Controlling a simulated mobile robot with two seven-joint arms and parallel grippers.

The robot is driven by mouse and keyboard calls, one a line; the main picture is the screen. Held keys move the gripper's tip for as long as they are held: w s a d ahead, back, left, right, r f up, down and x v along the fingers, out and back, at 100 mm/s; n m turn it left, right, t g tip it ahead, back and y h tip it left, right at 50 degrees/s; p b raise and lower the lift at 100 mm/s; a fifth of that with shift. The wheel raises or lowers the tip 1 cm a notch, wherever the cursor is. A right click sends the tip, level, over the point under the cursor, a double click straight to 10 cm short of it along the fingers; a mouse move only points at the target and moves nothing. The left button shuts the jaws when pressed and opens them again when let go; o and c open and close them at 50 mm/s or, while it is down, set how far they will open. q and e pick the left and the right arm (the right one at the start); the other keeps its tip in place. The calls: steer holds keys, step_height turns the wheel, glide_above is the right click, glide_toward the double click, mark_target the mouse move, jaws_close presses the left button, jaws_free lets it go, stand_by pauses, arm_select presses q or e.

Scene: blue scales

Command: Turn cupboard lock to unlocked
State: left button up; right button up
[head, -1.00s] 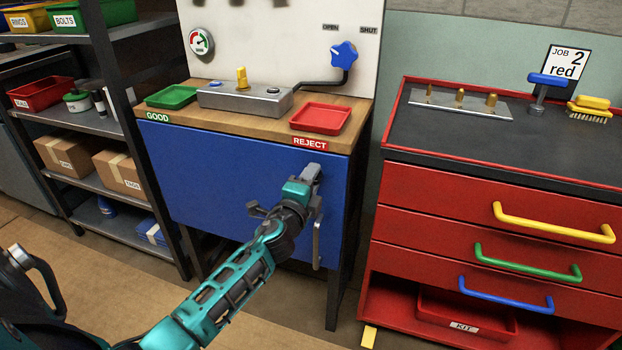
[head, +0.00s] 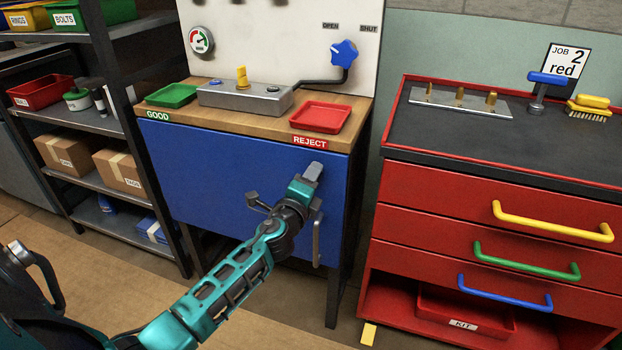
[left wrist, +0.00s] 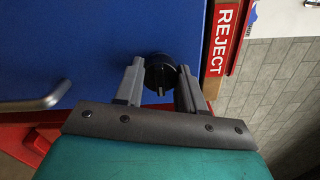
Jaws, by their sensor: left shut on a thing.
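The blue cupboard door (head: 205,185) stands below the wooden worktop and is closed. Its lock is a round black knob (left wrist: 159,74) with a small bar, seen in the left wrist view near the door's edge by the REJECT label. My left gripper (head: 311,173) is at the upper right of the door. In the left wrist view its two fingers (left wrist: 159,80) are on either side of the knob, shut on it. In the head view the gripper hides the knob. I cannot read any lock mark. My right gripper is not in view.
A vertical grey door handle (head: 317,242) is just below my left gripper. A red tray (head: 322,116) and green tray (head: 172,95) sit on the worktop. A red drawer cabinet (head: 480,195) stands right, a shelf rack (head: 85,120) left. Floor in front is open.

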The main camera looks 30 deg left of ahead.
arm_select(q)
steer(key=o, duration=1.1)
steer(key=shift+c, duration=0.2)
steer(key=shift+s, duration=0.15)
steer(key=v, duration=1.2)
steer(key=shift+s, duration=0.35)
steer(key=shift+d+f, duration=0.1)
